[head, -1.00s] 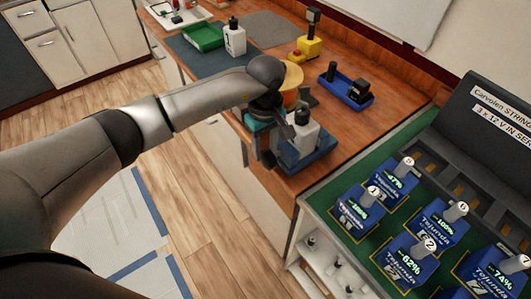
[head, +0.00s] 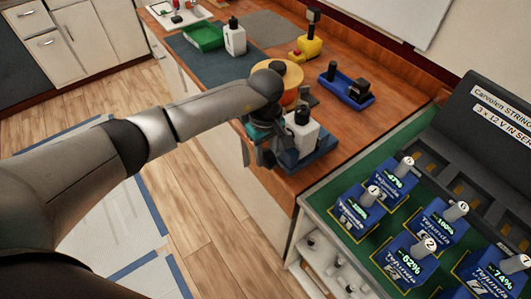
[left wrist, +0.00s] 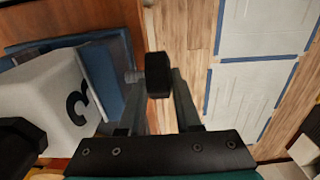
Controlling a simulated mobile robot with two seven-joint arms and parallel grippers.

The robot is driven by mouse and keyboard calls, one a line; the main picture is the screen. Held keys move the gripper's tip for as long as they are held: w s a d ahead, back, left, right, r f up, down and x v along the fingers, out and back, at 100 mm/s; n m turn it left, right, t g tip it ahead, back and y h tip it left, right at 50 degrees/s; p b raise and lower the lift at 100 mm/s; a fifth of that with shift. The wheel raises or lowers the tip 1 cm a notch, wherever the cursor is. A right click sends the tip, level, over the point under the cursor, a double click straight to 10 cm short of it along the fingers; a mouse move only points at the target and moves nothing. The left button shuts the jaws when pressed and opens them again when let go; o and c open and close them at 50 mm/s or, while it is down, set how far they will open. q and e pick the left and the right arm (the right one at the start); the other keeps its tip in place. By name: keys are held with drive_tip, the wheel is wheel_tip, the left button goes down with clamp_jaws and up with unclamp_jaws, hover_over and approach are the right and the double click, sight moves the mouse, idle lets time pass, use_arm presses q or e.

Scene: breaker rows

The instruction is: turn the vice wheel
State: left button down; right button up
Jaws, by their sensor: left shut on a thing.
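The vice (head: 318,157) is a blue block at the front edge of the wooden bench, with a white black-topped block (head: 303,130) at it. In the left wrist view the white block (left wrist: 40,85) is marked 3, and the blue vice (left wrist: 103,75) is behind it. A short grey stem leads from the vice to the dark vice wheel (left wrist: 158,75). My left gripper (head: 266,153) is at the bench's front side, its fingers shut on the wheel. The wheel is hidden by the gripper in the head view. My right gripper is not in view.
A yellow-orange round thing (head: 285,75) stands close behind my left wrist. A blue tray (head: 345,90) and a yellow device (head: 308,46) are farther back. Numbered blue batteries (head: 408,257) stand on the green surface at the right. Open floor lies left of the bench.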

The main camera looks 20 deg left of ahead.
sight(268, 154)
use_arm(q)
drive_tip(key=shift+b, duration=0.3)
idle(0.5)
drive_tip(key=c, duration=0.9)
unclamp_jaws()
drive_tip(key=r, duration=1.5)
drive_tip(key=shift+s+d+r, duration=0.15)
drive_tip(key=shift+s+d, duration=0.2)
